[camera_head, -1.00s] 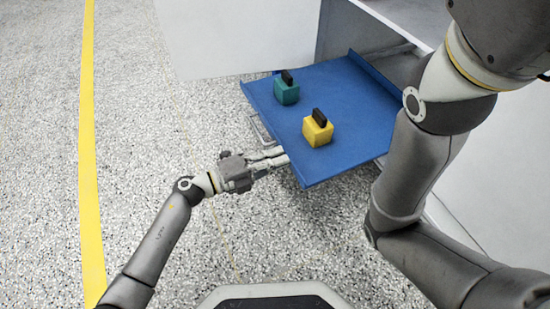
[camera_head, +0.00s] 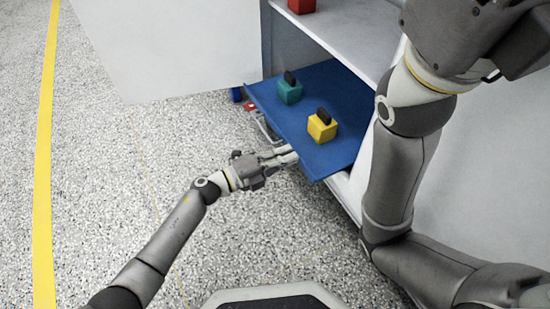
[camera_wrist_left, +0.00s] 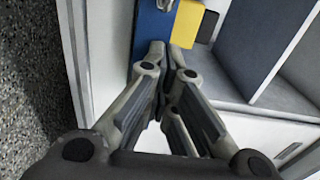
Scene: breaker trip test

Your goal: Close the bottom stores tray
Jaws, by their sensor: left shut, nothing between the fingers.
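The bottom stores tray (camera_head: 288,130) is blue and sticks partway out of the low opening of a white cabinet. A teal block (camera_head: 289,93) and a yellow block (camera_head: 321,130), each with a dark top piece, sit on it. My left gripper (camera_head: 291,157) is shut and empty, its fingertips at the tray's front edge; whether they touch is hard to tell. In the left wrist view, the shut fingers (camera_wrist_left: 164,52) point at a blue strip of tray (camera_wrist_left: 150,35) with the yellow block (camera_wrist_left: 187,22) beyond. My right arm shows at the right, but its gripper is out of frame.
A red block (camera_head: 301,5) sits on the shelf above the tray. A white panel (camera_head: 170,50) stands left of the opening. Small red and blue things lie on the floor beside the tray. The speckled floor (camera_head: 110,150) at the left is clear, with a yellow line (camera_head: 46,150).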

